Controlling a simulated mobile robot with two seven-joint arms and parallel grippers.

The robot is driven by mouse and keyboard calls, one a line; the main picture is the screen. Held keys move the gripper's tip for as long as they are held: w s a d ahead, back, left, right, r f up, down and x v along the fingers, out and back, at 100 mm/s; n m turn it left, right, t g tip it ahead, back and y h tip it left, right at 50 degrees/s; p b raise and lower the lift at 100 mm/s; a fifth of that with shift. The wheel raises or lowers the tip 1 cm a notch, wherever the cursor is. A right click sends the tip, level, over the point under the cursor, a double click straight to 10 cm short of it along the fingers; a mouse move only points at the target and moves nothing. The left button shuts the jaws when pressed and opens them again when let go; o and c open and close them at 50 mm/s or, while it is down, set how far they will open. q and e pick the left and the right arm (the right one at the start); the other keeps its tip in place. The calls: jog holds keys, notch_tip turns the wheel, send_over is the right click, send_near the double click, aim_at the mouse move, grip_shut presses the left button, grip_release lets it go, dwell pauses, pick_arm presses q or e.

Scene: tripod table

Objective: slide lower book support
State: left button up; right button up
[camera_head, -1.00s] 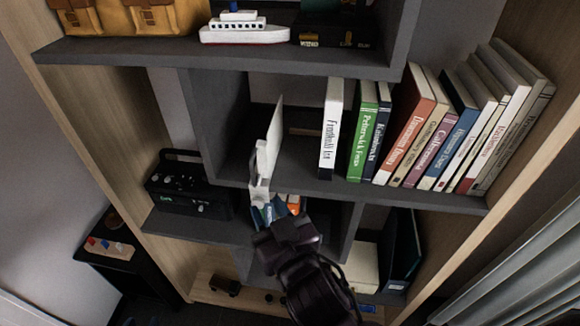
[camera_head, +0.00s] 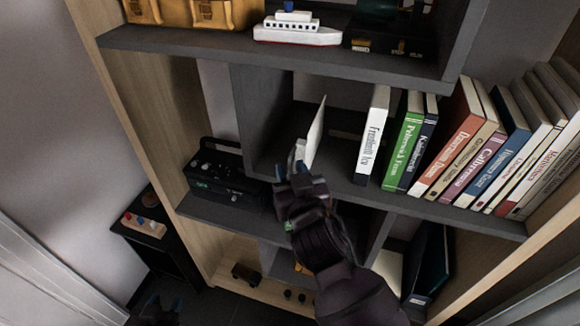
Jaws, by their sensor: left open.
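The lower book support (camera_head: 315,132) is a thin white upright plate with a small white foot at its front. It stands on the middle shelf, left of the row of books, with a gap to the nearest white book (camera_head: 373,130). My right gripper (camera_head: 292,174) is at the shelf's front edge by the support's foot. Its fingers overlap the foot in the picture; I cannot tell whether they touch it or how far apart they are. My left gripper (camera_head: 163,306) is low at the bottom left, open and far from the support.
Books (camera_head: 470,140) fill the middle shelf's right side. A grey divider (camera_head: 255,110) closes its left side. A black radio (camera_head: 220,173) sits lower left. A toy ship (camera_head: 297,30) stands on the shelf above. A small black table (camera_head: 160,240) stands beside the bookcase.

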jog(key=shift+w+a, duration=0.1)
jog(key=shift+w, duration=0.4)
grip_shut()
